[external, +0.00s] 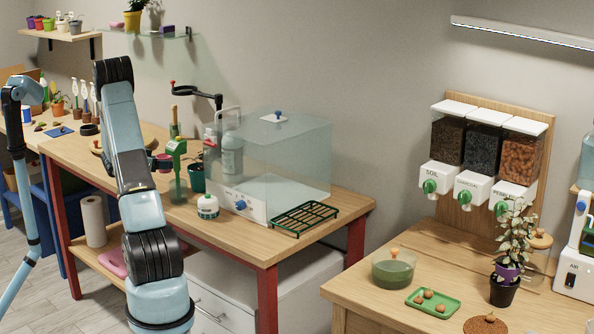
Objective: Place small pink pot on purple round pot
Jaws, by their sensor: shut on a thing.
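My gripper (161,163) is mostly hidden behind my arm. Only a small dark part shows, to the right of the arm over the wooden bench, with a dusty pink patch beside it that looks like the small pink pot (152,161). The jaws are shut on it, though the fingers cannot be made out. Several things are purple, and I cannot tell which is the purple round pot. Another purple pot (48,24) is on the upper left shelf.
A green rack (305,217) lies at the bench front. The right table holds a green tray (433,303).

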